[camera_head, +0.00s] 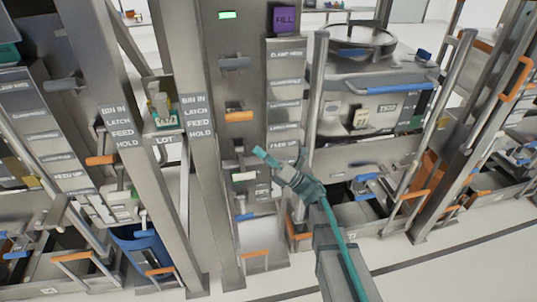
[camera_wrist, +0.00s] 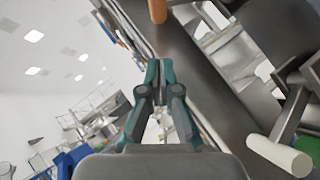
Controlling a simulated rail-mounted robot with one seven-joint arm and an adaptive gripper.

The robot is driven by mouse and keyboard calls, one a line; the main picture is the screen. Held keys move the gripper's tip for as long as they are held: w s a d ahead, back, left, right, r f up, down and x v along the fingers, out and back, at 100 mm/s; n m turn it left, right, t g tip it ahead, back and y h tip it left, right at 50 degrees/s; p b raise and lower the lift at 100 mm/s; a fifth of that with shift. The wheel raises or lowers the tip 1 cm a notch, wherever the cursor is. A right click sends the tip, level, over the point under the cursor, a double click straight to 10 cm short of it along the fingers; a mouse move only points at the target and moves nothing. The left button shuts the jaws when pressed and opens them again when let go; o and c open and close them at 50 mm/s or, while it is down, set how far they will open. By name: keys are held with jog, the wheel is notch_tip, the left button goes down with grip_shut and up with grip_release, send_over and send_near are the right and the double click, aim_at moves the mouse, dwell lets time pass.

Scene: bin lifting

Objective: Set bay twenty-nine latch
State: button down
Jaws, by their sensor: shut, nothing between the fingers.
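A steel column carries a sign reading BIN IN, LATCH, FEED, HOLD (camera_head: 199,115). To its right, a lever with an orange grip (camera_head: 238,116) sticks out at about the height of the lower sign lines. An orange grip (camera_wrist: 158,10) also shows at the top edge in the wrist view. I cannot read a bay number, so I cannot tell which latch is bay twenty-nine's. My gripper (camera_head: 259,152) is shut and empty, below and right of the orange lever and apart from it. Its closed teal fingers (camera_wrist: 160,72) point along a steel post in the wrist view.
A white-gripped handle (camera_head: 244,176) sits just below left of my gripper; a white cylinder (camera_wrist: 280,156) fills the wrist view's lower right. A purple FILL plate (camera_head: 284,19) and green light (camera_head: 228,15) are above. A neighbouring bay with another orange lever (camera_head: 101,160) stands left.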

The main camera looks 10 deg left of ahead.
aim_at(237, 114)
jog(key=w+a+r+p, duration=0.3)
jog(key=a+r+p, duration=0.1)
jog(key=r, duration=0.2)
jog(key=shift+a, duration=0.3)
